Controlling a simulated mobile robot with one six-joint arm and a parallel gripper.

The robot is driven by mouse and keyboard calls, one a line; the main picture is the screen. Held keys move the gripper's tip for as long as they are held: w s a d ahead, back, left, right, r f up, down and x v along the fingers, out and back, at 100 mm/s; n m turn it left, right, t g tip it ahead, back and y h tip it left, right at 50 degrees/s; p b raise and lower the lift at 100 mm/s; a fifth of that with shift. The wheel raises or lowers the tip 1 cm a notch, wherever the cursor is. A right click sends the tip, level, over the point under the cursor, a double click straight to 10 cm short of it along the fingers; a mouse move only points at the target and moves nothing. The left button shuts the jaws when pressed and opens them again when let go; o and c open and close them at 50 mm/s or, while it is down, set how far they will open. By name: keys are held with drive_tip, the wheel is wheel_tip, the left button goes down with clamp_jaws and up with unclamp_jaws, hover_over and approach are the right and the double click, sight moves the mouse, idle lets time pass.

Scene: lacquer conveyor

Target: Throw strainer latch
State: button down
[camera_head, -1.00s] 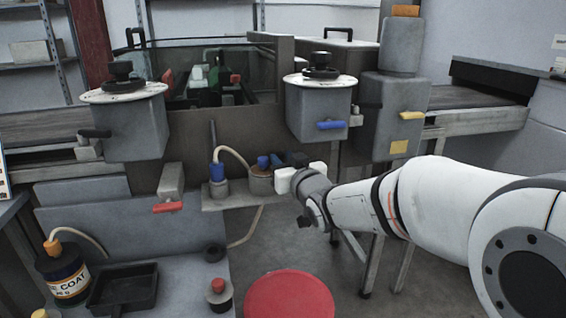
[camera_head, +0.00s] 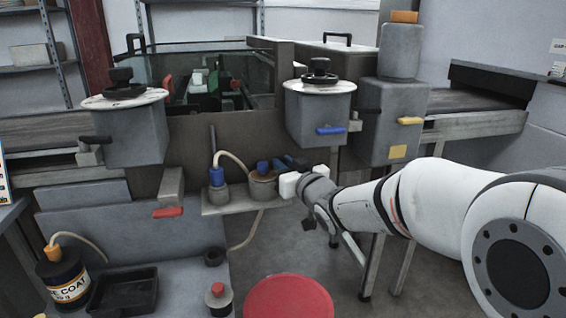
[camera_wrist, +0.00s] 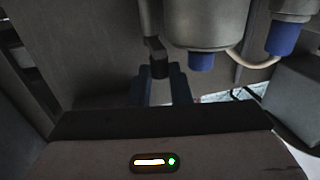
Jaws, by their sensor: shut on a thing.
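The strainer appears to be the small pot with a brownish top (camera_head: 262,188) on the low shelf at the machine's front; a blue cap shows above it. In the wrist view a grey lever with a black end (camera_wrist: 158,66), seemingly the strainer latch, comes down between the two dark blue fingers of my gripper (camera_wrist: 161,86). My gripper is shut on this black end. In the head view my gripper (camera_head: 288,163) is just right of the pot, and the latch itself is hard to make out there. Grey cylinders with blue ends (camera_wrist: 202,60) are close beside it.
A blue-collared fitting with a hose (camera_head: 217,178) is left of the pot. Grey tanks with blue (camera_head: 331,130) and yellow (camera_head: 410,121) handles hang above right. A red-handled valve (camera_head: 168,212) is further left. A red round lid (camera_head: 289,297) is below.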

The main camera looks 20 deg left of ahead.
drive_tip(key=n+g+y+p, duration=0.1)
drive_tip(key=d+n+g+y+p, duration=0.1)
drive_tip(key=p, duration=0.1)
drive_tip(key=shift+w+r+g, duration=0.1)
drive_tip(key=shift+w+g, duration=0.2)
drive_tip(key=shift+w, duration=0.1)
drive_tip(key=c, duration=1.6)
unclamp_jaws()
drive_tip(key=p+v, duration=0.1)
drive_tip(key=v, duration=0.6)
drive_tip(key=shift+s+d, duration=0.2)
drive_tip(key=shift+d, duration=0.15)
